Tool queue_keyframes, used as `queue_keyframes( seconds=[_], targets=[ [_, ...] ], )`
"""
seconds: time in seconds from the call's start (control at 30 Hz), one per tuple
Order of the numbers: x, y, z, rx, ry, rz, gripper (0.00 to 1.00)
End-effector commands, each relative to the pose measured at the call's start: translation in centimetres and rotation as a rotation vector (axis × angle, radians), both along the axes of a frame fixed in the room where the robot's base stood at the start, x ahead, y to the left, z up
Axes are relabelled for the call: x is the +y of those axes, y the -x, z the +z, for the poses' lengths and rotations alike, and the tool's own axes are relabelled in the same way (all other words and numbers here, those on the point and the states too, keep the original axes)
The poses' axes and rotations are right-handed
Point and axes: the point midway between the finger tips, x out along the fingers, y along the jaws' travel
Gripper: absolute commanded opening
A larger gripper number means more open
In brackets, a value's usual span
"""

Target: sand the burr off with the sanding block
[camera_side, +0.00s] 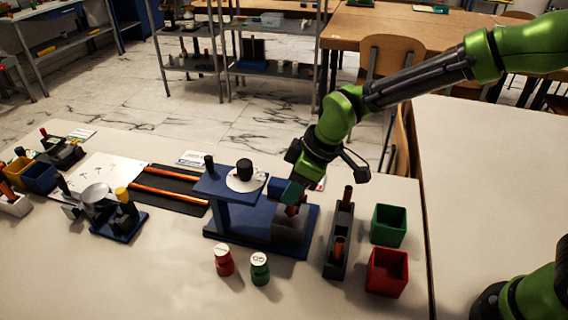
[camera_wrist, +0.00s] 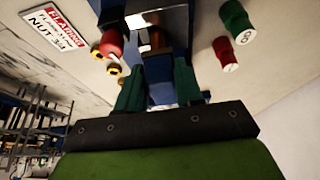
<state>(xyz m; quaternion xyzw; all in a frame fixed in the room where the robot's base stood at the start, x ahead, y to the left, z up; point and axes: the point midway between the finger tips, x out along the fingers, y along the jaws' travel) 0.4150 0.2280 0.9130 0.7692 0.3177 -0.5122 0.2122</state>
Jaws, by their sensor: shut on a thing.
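My gripper (camera_side: 292,194) points down over the right part of the blue rig (camera_side: 222,190). In the wrist view its two green fingers (camera_wrist: 158,88) stand apart with a dark bluish block (camera_wrist: 159,68) between them. I take this for the sanding block, but its faces are mostly hidden. In the side view a reddish-brown piece (camera_side: 291,211) shows just below the fingertips, above a grey block (camera_side: 289,230) on the rig's base. I cannot tell whether the held block touches it. The burr is too small or hidden to see.
A red weight (camera_side: 224,262) and a green one (camera_side: 259,269) stand in front of the rig. To the right are a dark rack (camera_side: 333,262) with copper-coloured pieces, a green bin (camera_side: 388,226) and a red bin (camera_side: 387,272). The front of the table is clear.

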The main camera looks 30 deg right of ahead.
Motion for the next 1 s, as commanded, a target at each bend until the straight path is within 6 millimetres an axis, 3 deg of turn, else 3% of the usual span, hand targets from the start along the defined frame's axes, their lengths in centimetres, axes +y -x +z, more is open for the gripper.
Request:
queue_keyframes(
  seconds=[1.0],
  targets=[
    [-2.4,2.6,-0.5,0.013,0.005,-0.001,0.04]
  ],
)
